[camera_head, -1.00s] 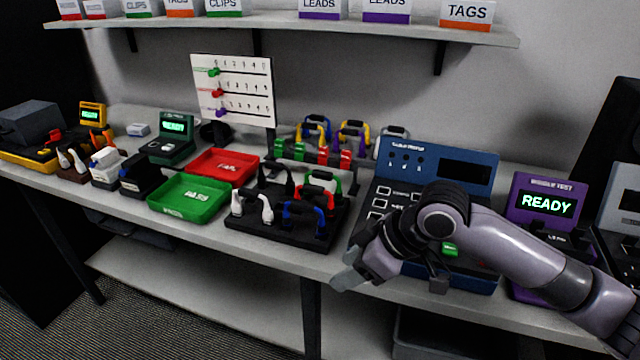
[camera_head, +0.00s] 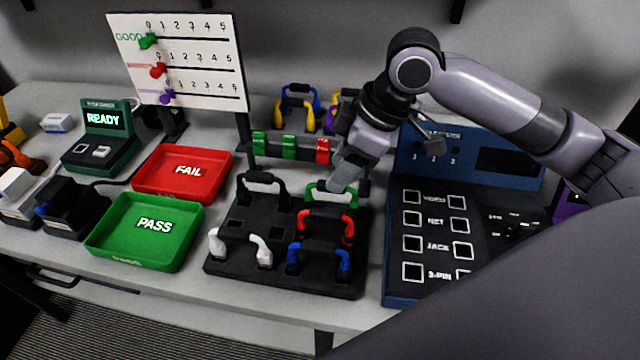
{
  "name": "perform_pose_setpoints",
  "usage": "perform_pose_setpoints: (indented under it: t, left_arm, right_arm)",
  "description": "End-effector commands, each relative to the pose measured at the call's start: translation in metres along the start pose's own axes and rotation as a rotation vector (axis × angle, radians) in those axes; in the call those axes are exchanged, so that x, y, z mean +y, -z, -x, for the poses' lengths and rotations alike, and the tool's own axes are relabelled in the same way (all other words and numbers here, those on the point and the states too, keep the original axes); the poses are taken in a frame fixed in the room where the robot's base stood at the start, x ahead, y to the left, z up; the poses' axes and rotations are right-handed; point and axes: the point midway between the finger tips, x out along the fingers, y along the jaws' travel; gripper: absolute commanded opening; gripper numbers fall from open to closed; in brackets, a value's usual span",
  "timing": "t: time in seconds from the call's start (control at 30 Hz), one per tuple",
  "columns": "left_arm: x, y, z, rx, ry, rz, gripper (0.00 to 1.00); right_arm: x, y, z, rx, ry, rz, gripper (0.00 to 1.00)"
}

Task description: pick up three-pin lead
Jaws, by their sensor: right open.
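A black rack (camera_head: 225,262) on the bench holds short looped leads: black (camera_head: 262,178), white (camera_head: 240,247), green (camera_head: 318,196), red (camera_head: 327,216) and blue (camera_head: 318,247). I cannot tell from their plugs which is the three-pin lead. My right gripper (camera_head: 342,178) is open and points down at the green lead at the rack's back right. Its fingers hide part of that lead, and I cannot tell whether they touch it. My left gripper is not in view.
Left of the rack are the green PASS tray (camera_head: 120,257) and red FAIL tray (camera_head: 165,184), both empty. The blue tester (camera_head: 396,285) stands to its right. A clip stand (camera_head: 262,147) and score board (camera_head: 195,86) stand behind.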

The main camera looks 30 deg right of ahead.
Motion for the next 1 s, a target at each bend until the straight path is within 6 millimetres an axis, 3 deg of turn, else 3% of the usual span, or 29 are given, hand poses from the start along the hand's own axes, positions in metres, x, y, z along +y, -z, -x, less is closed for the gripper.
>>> perform_pose_setpoints:
  t: [0.27,0.53,0.87,1.0]
  left_arm:
    - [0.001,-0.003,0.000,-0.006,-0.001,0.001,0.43]
    - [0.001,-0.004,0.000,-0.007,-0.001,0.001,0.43]
    - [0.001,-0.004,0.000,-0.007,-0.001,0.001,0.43]
    - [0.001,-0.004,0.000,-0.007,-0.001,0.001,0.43]
  right_arm:
    - [-0.001,-0.002,-0.026,-0.003,0.004,0.001,0.49]
    - [0.000,-0.005,-0.064,-0.002,0.003,0.000,0.49]
    - [0.000,-0.005,-0.071,-0.002,0.001,0.001,0.49]
    - [0.000,-0.005,-0.071,-0.002,0.001,0.001,0.03]
